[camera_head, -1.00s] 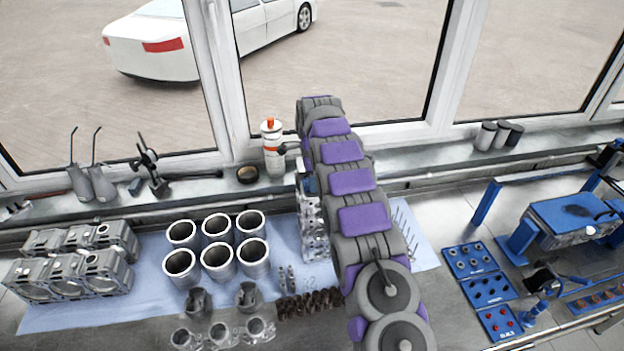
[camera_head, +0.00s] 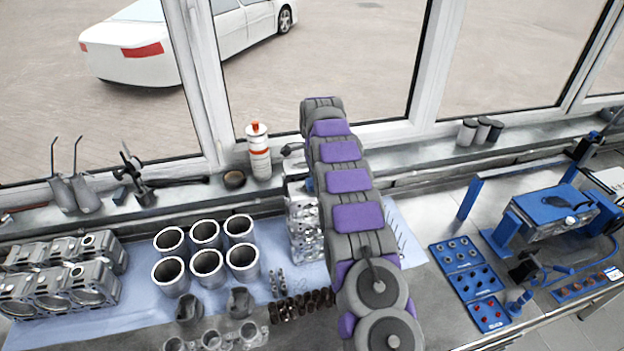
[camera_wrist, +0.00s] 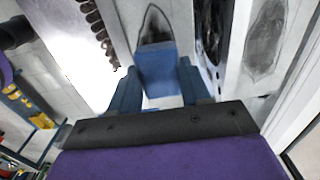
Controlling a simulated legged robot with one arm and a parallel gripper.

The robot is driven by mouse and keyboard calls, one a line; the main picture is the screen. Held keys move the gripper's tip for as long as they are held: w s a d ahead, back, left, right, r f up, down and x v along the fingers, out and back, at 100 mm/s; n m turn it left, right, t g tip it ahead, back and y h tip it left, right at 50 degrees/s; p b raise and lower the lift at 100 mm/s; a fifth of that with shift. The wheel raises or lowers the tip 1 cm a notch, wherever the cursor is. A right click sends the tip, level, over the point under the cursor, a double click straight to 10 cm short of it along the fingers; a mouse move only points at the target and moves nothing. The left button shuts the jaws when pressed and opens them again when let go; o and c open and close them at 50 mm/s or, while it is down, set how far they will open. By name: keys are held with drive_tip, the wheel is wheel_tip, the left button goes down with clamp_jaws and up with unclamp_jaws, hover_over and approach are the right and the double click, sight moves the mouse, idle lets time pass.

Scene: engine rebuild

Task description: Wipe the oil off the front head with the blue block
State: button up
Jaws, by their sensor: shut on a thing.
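The blue block (camera_wrist: 157,72) is between the two blue fingers of my gripper (camera_wrist: 160,80) in the wrist view, and the gripper is shut on it. Just beyond the block, a dark pointed oil patch (camera_wrist: 154,26) lies on a pale metal surface, which appears to be a head. The block overlaps the near end of the patch; I cannot tell whether it touches the surface. In the head view, metal head castings (camera_head: 304,222) stand on the bench, partly hidden by my arm. My arm hides most of the gripper there.
Several cylinder liners (camera_head: 206,265) and engine blocks (camera_head: 62,285) stand left on a blue cloth. A white bottle (camera_head: 259,158) stands on the windowsill. Blue parts trays (camera_head: 463,270) and a blue stand (camera_head: 545,207) are to the right. Another dark smudge (camera_wrist: 265,38) shows in the wrist view.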

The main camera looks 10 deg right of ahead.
sight(295, 191)
drive_tip(key=shift+d+p, duration=0.55)
drive_tip(key=shift+d, duration=1.9)
drive_tip(key=shift+a+r+b, duration=0.2)
drive_tip(key=shift+a+b, duration=0.1)
drive_tip(key=shift+a, duration=1.8)
drive_tip(key=shift+a+f+b, duration=0.2)
drive_tip(key=shift+a, duration=1.7)
drive_tip(key=shift+a+f+b, duration=0.15)
drive_tip(key=shift+a+b, duration=0.05)
drive_tip(key=shift+a, duration=1.65)
drive_tip(key=shift+w+r+p, duration=0.1)
drive_tip(key=shift+r+p, duration=0.3)
drive_tip(key=shift+r, duration=0.4)
drive_tip(key=shift+r+p, duration=1.05)
drive_tip(key=shift+r, duration=1.2)
